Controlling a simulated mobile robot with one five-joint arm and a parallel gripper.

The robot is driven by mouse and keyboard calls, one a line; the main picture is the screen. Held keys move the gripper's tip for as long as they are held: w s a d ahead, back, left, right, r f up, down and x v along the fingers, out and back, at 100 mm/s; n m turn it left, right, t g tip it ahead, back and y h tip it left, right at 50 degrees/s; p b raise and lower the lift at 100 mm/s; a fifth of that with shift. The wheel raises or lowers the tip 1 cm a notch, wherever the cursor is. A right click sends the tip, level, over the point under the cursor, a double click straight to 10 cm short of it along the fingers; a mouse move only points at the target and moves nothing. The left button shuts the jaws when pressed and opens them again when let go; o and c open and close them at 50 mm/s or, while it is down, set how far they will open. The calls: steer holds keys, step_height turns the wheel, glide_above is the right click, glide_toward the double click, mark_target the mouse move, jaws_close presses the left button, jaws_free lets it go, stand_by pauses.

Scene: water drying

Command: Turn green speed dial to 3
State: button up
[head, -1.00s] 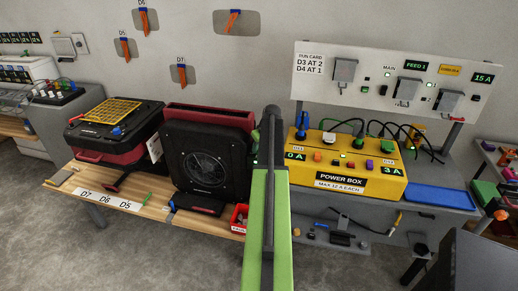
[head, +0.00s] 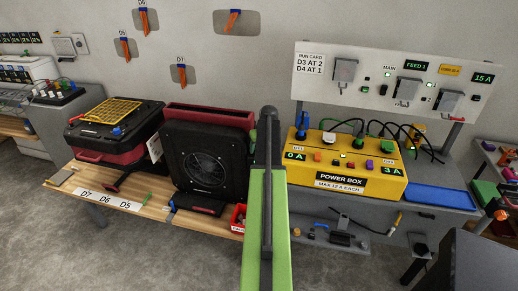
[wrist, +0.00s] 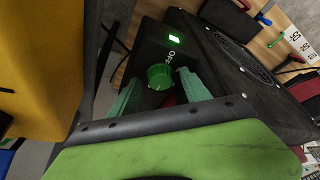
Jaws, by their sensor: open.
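The green speed dial (wrist: 160,77) is a round knob with a pale pointer mark on a dark panel (wrist: 152,48) of the black fan unit. White lettering, partly readable as "OFF", stands beside it, and a small green lit display (wrist: 174,39) is above. My gripper (wrist: 157,83) is open, with one greenish finger on each side of the dial; I cannot tell whether they touch it. In the head view the black fan unit (head: 207,165) stands on the wooden bench; my arm hides its right side and the dial there.
A yellow power box (head: 350,168) stands right of my arm, and its yellow side (wrist: 40,60) is close on the left in the wrist view. A red bin (head: 239,217) sits at the bench's front edge. A black and red case (head: 110,130) is further left.

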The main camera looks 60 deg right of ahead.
steer(key=p+v, duration=1.6)
steer(key=v, duration=0.1)
steer(key=shift+r, duration=0.2)
steer(key=shift+s, duration=0.15)
